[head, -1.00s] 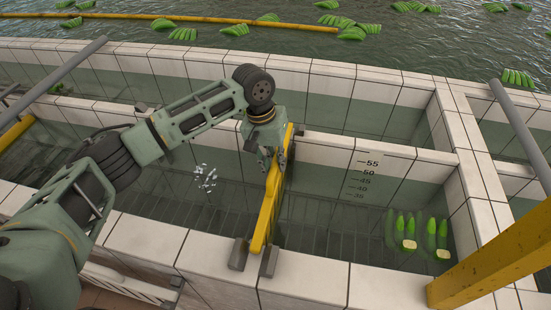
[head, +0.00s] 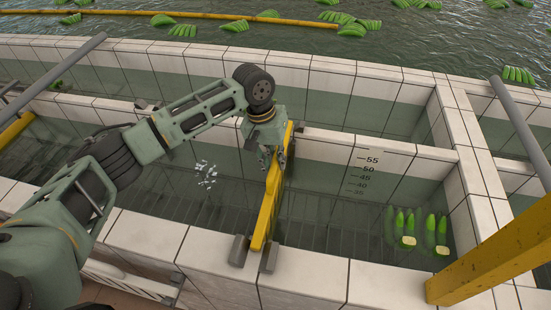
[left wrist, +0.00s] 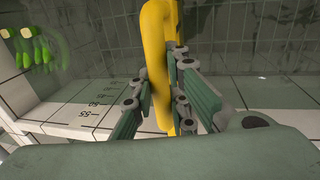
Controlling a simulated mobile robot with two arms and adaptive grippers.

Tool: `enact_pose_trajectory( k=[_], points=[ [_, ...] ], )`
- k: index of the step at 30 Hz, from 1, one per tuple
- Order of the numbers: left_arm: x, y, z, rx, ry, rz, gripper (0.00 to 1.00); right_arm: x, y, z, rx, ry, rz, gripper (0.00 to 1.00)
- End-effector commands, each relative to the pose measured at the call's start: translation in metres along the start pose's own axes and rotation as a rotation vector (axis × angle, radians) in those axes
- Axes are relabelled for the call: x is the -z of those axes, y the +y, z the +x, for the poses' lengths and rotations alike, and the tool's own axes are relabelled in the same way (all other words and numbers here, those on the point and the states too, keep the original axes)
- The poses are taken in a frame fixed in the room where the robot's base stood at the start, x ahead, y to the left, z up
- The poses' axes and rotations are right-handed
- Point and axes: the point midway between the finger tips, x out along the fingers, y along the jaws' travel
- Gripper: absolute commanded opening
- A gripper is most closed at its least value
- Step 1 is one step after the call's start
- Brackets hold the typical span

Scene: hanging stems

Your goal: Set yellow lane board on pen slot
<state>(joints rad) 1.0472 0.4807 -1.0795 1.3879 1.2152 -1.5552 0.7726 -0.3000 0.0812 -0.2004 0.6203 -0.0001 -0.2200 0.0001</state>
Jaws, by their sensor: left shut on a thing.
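The yellow lane board (head: 268,205) spans the tiled water pen from its near wall to its far wall in the head view. Its near end sits between two grey posts (head: 254,252) on the near wall, which look like the pen slot. Its far end is beside my left gripper (head: 273,158), which is shut on it near the top of the far wall. In the left wrist view the board (left wrist: 158,60) runs between the fingers of the gripper (left wrist: 158,108). Whether the far end is seated in a slot is hidden by my gripper. My right gripper is not in view.
Green banana hands (head: 407,225) lie in the water at the pen's right end, near depth marks on the far wall. Small pale pieces (head: 206,174) float left of the board.

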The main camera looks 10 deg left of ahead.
Motion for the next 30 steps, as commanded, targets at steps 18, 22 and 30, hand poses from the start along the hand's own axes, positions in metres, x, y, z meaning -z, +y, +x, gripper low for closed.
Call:
enact_pose_trajectory(
  k=[18,22,30],
  points=[
    [-0.0008,-0.001,0.0033,0.002,-0.003,0.0,0.37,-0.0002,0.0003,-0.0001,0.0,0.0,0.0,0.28],
    [-0.0007,-0.001,0.003,0.002,-0.002,0.0,0.48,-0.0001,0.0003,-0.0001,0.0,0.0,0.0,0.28],
    [-0.0002,-0.0006,0.0021,0.001,-0.001,0.0,0.72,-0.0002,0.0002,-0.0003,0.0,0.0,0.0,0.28]
  ],
)
